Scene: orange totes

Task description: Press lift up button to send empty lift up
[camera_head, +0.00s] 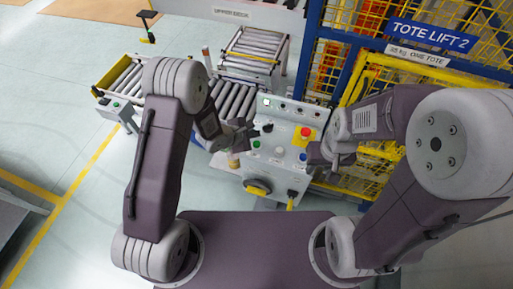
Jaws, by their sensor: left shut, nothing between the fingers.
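A white control box (275,172) stands in the middle of the head view. Its sloped face bears a red emergency-stop button (306,131) on yellow, a green button (256,144), a blue button (303,157) and a black knob (267,127). The button labels are too small to read. My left gripper (246,137) is shut and empty at the panel's left side, close to the green button; I cannot tell whether it touches. My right gripper (314,158) is at the panel's right edge near the blue button, its fingers unclear. The caged tote lift (388,75) stands behind at right.
A blue sign (430,36) reads TOTE LIFT 2. Roller conveyors (252,52) stand behind the panel, and another (125,80) stands at left. A yellow rotary switch (257,187) sits on the box front.

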